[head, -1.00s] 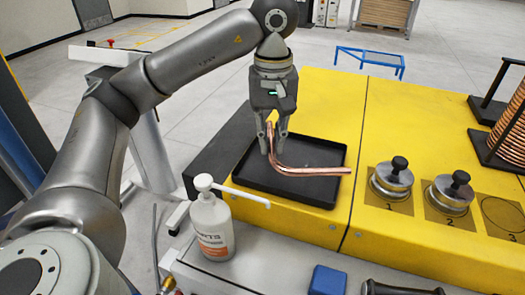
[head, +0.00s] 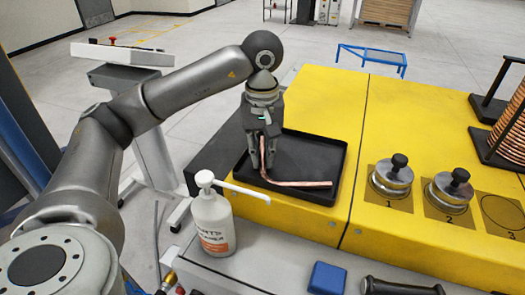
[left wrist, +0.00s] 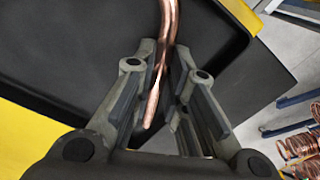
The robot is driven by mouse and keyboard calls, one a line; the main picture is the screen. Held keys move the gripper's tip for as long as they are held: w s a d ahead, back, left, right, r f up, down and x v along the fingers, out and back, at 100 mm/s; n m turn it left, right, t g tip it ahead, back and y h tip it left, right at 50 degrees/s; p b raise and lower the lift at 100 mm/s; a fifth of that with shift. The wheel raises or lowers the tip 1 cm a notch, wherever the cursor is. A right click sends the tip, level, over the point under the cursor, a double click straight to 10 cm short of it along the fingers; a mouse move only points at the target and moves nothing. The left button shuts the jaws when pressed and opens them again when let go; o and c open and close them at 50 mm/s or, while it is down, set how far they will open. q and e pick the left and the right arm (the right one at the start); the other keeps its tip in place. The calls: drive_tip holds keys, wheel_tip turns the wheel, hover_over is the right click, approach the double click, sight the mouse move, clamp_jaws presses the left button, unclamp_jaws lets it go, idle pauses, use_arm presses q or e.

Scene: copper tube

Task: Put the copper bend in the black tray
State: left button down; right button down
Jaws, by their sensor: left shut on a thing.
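The copper bend (head: 300,183) is an L-shaped copper tube. My left gripper (head: 262,163) is shut on its upright leg, and the other leg runs to the right, low over the black tray. In the left wrist view the copper bend (left wrist: 166,45) passes between the two fingers of my left gripper (left wrist: 160,95). The black tray (head: 320,150) lies on the yellow bench, with the gripper over its left front part. I cannot tell whether the bend touches the tray floor. My right gripper does not show.
A white pump bottle (head: 212,225) stands in front of the tray, its long spout pointing right toward the tray's front. Metal weights with black knobs (head: 392,178) sit to the right on the yellow bench (head: 400,120). A blue block (head: 327,278) lies at the front.

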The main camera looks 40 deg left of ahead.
use_arm(q)
drive_tip(key=c, duration=1.5)
unclamp_jaws()
drive_tip(key=shift+o, duration=0.2)
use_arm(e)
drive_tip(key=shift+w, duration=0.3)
